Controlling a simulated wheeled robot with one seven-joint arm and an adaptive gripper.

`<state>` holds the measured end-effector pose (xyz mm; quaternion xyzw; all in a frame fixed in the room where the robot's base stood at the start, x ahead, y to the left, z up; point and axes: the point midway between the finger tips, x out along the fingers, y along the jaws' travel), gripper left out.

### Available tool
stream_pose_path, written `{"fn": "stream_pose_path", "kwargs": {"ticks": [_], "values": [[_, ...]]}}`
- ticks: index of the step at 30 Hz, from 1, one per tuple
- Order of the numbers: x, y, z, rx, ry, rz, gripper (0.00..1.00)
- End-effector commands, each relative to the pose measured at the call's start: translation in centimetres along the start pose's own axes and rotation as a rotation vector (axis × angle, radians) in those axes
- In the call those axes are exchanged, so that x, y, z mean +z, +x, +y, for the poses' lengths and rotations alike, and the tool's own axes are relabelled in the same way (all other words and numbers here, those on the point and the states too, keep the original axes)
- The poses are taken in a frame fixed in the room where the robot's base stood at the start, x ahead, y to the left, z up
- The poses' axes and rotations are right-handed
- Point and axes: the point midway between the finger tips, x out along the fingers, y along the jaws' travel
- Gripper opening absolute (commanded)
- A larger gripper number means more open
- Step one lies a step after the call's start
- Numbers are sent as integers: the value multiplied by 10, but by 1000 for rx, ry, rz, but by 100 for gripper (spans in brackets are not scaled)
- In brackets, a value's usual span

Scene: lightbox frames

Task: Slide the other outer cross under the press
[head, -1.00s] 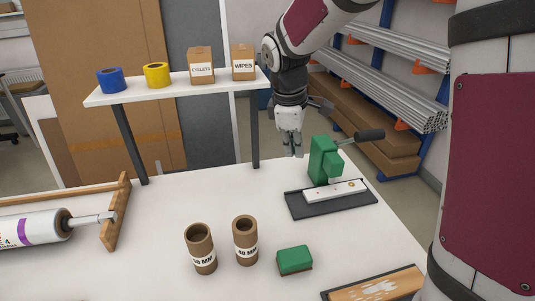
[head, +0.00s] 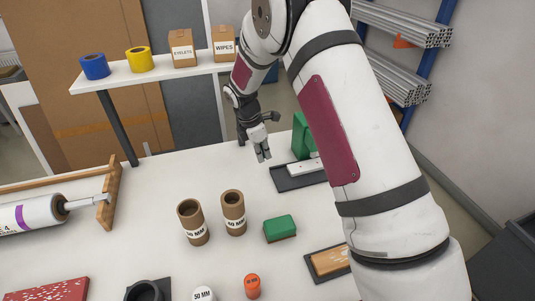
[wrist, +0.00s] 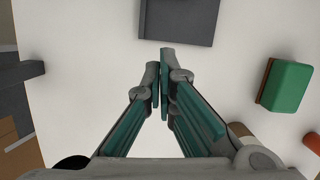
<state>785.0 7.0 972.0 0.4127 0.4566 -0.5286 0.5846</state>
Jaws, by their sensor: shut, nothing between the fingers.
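The green press (head: 303,136) stands at the back right of the table on a dark base plate (head: 284,181). My arm hides its right part and handle. A white strip (head: 300,167) lies on the plate below the press; only its left end shows, and I cannot make out crosses on it. My gripper (head: 263,158) is shut and empty, just left of the press and above the table. In the wrist view the shut fingertips (wrist: 163,60) point at the table beside a dark plate (wrist: 180,24), seen at the top.
A green-topped block (head: 280,228) and two cardboard tubes (head: 192,222) (head: 233,212) stand in front. A shelf (head: 130,78) on dark legs stands behind to the left. An orange-capped bottle (head: 252,287) is near the front.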

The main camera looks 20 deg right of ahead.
Motion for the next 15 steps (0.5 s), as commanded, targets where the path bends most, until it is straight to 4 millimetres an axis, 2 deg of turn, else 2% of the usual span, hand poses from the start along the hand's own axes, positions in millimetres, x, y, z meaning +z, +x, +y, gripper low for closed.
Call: {"fn": "stream_pose_path", "kwargs": {"ticks": [12, 15], "values": [[1, 81, -3, -3, 3, -1, 0], [20, 81, -2, -1, 7, -1, 0]]}}
